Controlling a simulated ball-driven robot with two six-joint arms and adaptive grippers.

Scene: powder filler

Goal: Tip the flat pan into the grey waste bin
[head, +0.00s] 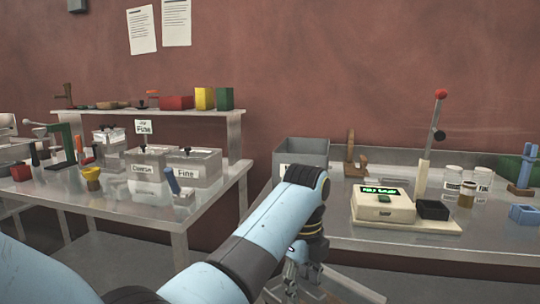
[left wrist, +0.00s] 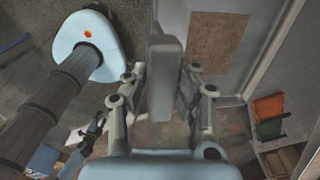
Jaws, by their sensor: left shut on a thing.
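My left gripper (head: 293,278) hangs low in front of the right bench, at the bottom of the head view. In the left wrist view my left gripper (left wrist: 163,100) is shut on a grey, flat-sided thing (left wrist: 165,48). Its full shape is hidden, so I cannot tell if it is the flat pan. A grey open-topped bin (head: 305,150) stands at the left end of the right bench, above and behind the gripper. The label on its front is partly covered by my arm. What seems to be my right gripper (left wrist: 90,135) shows small and dark in the left wrist view.
The right bench holds a cream scale (head: 383,205) with a green display, a black square dish (head: 433,210), jars (head: 453,180) and a lever stand (head: 423,178). The left table (head: 130,207) carries labelled grey boxes. A narrow gap lies between the benches.

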